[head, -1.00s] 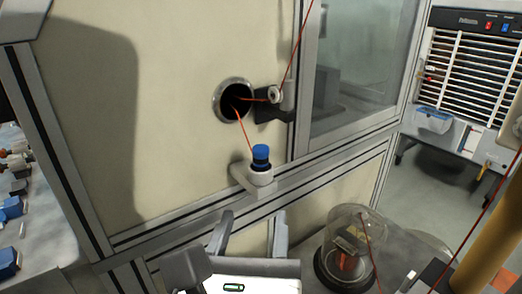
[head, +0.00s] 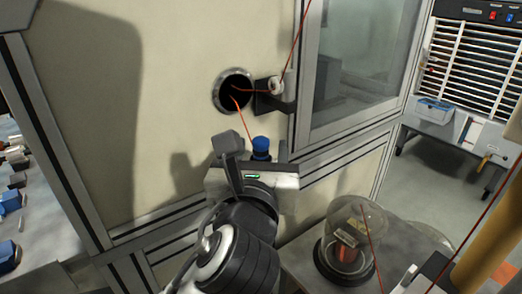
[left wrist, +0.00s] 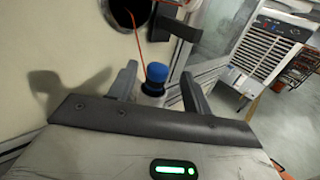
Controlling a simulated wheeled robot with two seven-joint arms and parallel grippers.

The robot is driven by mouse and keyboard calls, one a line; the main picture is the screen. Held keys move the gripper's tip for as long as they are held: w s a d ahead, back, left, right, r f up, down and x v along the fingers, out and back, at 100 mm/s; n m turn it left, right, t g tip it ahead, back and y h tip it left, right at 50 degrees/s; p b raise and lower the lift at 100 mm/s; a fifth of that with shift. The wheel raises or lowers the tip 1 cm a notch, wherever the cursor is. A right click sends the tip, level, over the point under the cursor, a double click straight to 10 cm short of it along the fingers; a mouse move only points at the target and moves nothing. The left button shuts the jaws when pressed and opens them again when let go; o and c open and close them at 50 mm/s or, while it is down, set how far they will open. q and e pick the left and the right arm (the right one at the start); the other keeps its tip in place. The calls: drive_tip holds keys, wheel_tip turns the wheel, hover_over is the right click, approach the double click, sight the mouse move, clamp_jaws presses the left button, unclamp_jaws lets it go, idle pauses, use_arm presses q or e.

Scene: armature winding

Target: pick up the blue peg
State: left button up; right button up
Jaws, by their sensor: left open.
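The blue peg (head: 261,146) stands upright by the cream panel, below the round hole, and my left gripper hides its lower part and the white holder in the head view. My right gripper is not in view.
An orange wire runs from the dark hole (head: 233,92) over a small pulley (head: 275,86) and another strand drops toward the peg. A glass dome (head: 348,243) over a copper coil stands at lower right. A metal frame and window are right of the peg.

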sight(261, 138)
use_arm(q)
drive_tip(key=w, duration=0.3)
drive_tip(key=shift+w+f, duration=0.1)
drive_tip(key=shift+w, duration=0.05)
clamp_jaws()
drive_tip(key=shift+r, duration=0.7)
drive_tip(key=s+r, duration=1.1)
drive_tip(key=s, duration=0.3)
drive_tip(key=shift+a+r+p, duration=0.3)
drive_tip(key=shift+a+p, duration=0.05)
drive_tip(key=shift+p, duration=0.1)
